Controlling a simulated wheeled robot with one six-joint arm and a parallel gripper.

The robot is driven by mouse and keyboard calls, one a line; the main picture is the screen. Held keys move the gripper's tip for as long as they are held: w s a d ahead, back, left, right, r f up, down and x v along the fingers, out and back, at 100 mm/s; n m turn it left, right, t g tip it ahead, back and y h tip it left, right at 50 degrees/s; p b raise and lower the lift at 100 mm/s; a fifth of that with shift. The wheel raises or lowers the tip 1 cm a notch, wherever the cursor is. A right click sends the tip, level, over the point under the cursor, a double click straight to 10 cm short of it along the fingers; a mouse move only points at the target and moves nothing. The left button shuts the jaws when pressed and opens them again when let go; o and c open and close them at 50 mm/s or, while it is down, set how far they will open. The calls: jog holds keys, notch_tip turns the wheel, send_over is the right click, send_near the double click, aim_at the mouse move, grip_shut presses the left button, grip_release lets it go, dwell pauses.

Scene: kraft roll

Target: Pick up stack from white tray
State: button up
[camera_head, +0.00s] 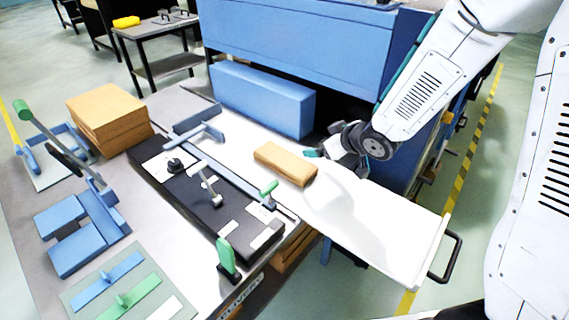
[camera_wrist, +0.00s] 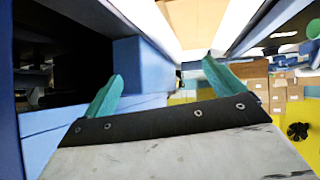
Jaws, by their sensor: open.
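A brown kraft stack (camera_head: 286,163) lies flat on the white tray (camera_head: 385,228), towards its left part. My gripper (camera_head: 325,143) is open and empty, just right of the stack and apart from it, near the tray's back edge. In the wrist view the two green fingertips (camera_wrist: 163,85) stand wide apart with nothing between them. A brown surface at the top of the wrist view, between white strips, looks like the stack (camera_wrist: 195,20), cut off by the frame edge.
A blue box (camera_head: 262,98) and a large blue housing (camera_head: 310,45) stand behind the tray. A black unit with green-tipped levers (camera_head: 205,190) lies left of it. A taller brown stack (camera_head: 107,115) sits at the far left. The tray's right part is clear, with a black handle (camera_head: 447,258).

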aim_at(285, 158)
jog(key=a+f+y, duration=0.1)
jog(key=a, duration=0.1)
jog(key=a+f+n+y, duration=0.1)
jog(key=f, duration=0.1)
jog(key=a+f+y, duration=0.1)
jog(key=a, duration=0.1)
jog(key=shift+s+a+f+g, duration=0.2)
jog(key=shift+s+a+g, duration=0.05)
jog(key=shift+a+g, duration=0.05)
jog(key=x, duration=0.7)
jog(key=shift+w+d+f, duration=0.15)
jog(key=shift+w+f, duration=0.1)
jog(key=shift+f, duration=0.05)
jog(key=c, duration=1.2)
